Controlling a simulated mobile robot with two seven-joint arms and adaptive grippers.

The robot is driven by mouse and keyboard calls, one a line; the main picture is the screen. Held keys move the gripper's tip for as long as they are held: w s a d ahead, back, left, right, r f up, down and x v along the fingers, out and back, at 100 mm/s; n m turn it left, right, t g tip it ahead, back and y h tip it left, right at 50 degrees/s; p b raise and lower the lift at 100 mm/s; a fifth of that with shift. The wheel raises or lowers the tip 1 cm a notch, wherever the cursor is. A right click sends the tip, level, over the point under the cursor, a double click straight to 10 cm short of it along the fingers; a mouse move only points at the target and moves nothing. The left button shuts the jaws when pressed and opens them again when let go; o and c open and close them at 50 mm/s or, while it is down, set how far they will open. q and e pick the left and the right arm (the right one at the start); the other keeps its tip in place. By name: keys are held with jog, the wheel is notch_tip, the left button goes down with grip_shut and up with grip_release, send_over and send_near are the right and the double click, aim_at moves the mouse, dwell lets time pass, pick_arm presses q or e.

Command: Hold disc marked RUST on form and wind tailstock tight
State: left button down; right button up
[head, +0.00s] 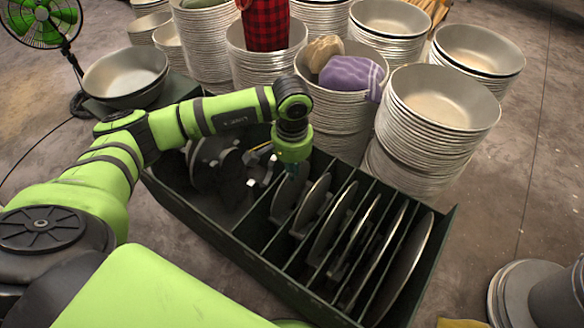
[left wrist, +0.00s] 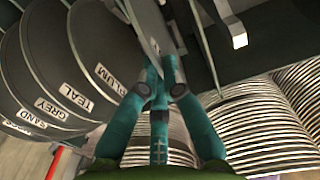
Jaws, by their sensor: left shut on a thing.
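My left gripper (head: 291,172) reaches down into the dark box. In the left wrist view its teal fingers (left wrist: 157,72) are shut on the edge of a grey disc (left wrist: 147,24); no label can be read on it. The word RUST shows nowhere. Other discs marked PLUM (left wrist: 110,80), TEAL (left wrist: 75,97), GREY (left wrist: 48,108) and SAND (left wrist: 22,127) stand beside the fingers. Dark round parts (head: 205,160), perhaps the form, and a part with white ends (head: 262,168), perhaps the tailstock, sit at the box's left. My right gripper is not in view.
The dark box (head: 440,235) has thin dividers with several upright discs (head: 405,270) between them. Tall stacks of metal bowls (head: 440,100) stand close behind it. A purple cloth (head: 352,76) lies on one stack. A green fan (head: 42,20) is far left.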

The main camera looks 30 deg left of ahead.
pick_arm(q)
jog(key=shift+r, duration=0.3)
jog(key=shift+r+p, duration=0.3)
jog(key=shift+r, duration=0.8)
jog(key=shift+r, duration=0.1)
jog(key=shift+r+p, duration=1.05)
jog(key=shift+r, duration=1.45)
